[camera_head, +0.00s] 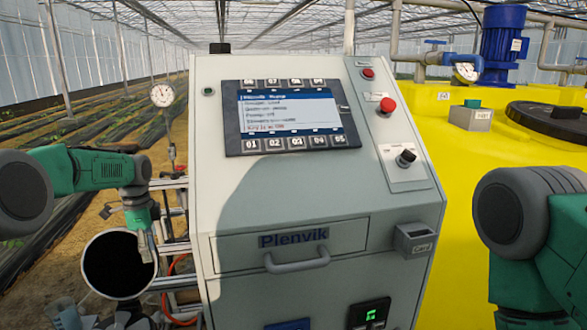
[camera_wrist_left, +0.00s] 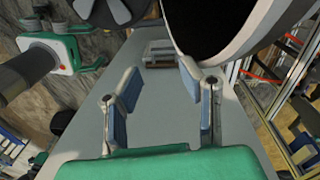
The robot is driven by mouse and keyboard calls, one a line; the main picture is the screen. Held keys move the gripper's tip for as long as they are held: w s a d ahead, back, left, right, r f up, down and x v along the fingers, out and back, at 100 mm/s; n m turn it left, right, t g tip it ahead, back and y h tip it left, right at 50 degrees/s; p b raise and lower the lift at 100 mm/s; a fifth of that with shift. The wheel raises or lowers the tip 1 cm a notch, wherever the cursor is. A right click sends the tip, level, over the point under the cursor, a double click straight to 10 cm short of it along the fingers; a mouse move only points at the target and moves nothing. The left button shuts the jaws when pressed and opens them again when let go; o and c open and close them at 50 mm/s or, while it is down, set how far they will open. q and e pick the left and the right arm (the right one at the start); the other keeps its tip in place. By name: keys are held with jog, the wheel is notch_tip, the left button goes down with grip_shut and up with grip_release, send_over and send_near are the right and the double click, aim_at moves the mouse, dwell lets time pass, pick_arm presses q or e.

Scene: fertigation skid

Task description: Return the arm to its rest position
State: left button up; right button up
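My left arm (camera_head: 95,168) comes in from the left, and its gripper (camera_head: 148,252) points down in front of the control cabinet's left side. In the left wrist view this gripper (camera_wrist_left: 163,82) has its two blue-padded fingers spread apart, with nothing between them. It is beside a light-rimmed round container with a dark inside (camera_head: 115,265). The dark opening also fills the top right of the left wrist view (camera_wrist_left: 235,30). I cannot tell whether they touch. My right arm (camera_head: 530,235) shows at the right edge; its gripper is out of view.
The grey control cabinet (camera_head: 300,195) with a lit screen (camera_head: 290,110), red button (camera_head: 387,105) and drawer handle (camera_head: 297,260) stands in the middle. A pressure gauge (camera_head: 163,95) and pipework are left of it. A yellow tank (camera_head: 470,165) with a blue motor (camera_head: 502,45) is at right.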

pick_arm(q)
jog(key=s+d+f+n, duration=0.2)
jog(key=s+d+f, duration=0.3)
jog(key=s+f, duration=0.45)
jog(key=s+d+f+n, duration=0.35)
jog(key=s+f, duration=0.25)
jog(key=f, duration=0.6)
jog(key=s+d+f+n, duration=0.1)
jog(key=s+f+n, duration=0.1)
jog(key=s, duration=0.6)
jog(key=s+d+f+n, duration=0.1)
jog(key=s+f, duration=0.1)
jog(key=s, duration=0.6)
jog(key=s+a+r+n+t, duration=0.1)
jog(key=s+r+n, duration=0.1)
jog(key=s, duration=0.7)
jog(key=s+a+r+n, duration=0.1)
jog(key=s+r+n, duration=0.2)
jog(key=s, duration=0.5)
notch_tip(320, 180, down, 6)
jog(key=b, duration=0.6)
jog(key=shift+w, duration=0.2)
jog(key=shift+d, duration=0.1)
